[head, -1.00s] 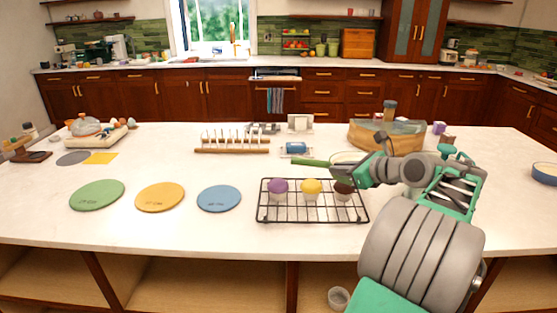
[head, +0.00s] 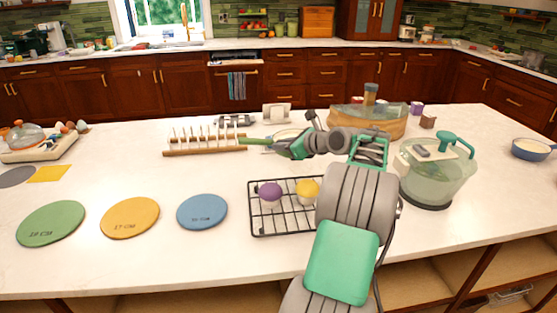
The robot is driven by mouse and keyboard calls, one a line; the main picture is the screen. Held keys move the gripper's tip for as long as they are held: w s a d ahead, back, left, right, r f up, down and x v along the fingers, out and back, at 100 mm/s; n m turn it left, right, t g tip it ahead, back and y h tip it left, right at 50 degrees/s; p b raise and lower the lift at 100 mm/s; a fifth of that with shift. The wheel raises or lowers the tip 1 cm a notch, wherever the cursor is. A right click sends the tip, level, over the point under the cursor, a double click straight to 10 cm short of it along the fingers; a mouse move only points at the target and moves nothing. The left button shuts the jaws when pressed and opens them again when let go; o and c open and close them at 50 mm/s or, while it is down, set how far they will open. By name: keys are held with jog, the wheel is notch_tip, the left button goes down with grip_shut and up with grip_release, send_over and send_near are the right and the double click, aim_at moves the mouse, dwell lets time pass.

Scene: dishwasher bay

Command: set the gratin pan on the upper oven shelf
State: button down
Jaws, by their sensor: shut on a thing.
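The gratin pan is a shallow pale pan (head: 287,133) with a green handle (head: 255,140) pointing left. It is in the middle of the head view, above the far part of the white counter. My gripper (head: 290,148) is shut on it, with the handle sticking out to the left of the jaws. My gripper and wrist hide part of the pan and the exact place of the grip. No oven shelf can be made out in this view.
A black wire rack (head: 255,222) with muffins stands in front, partly behind my arm. A wooden dish rack (head: 205,148) is left of the pan. A clear, green-handled appliance (head: 437,172) stands right of my arm. A blue pan (head: 533,150) sits far right. Three coloured discs lie at left.

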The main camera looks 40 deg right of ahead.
jog(key=w+f, duration=0.1)
jog(key=w+d+f, duration=0.1)
jog(key=f, duration=0.1)
jog(key=w+f, duration=0.1)
jog(key=shift+d+f, duration=0.2)
jog(key=shift+d, duration=0.1)
jog(key=f, duration=0.3)
jog(key=shift+w+d+f, duration=0.1)
jog(key=shift+w+f, duration=0.1)
jog(key=c, duration=2)
grip_release()
jog(key=shift+f, duration=0.15)
jog(key=o, duration=0.5)
jog(key=shift+s, duration=0.1)
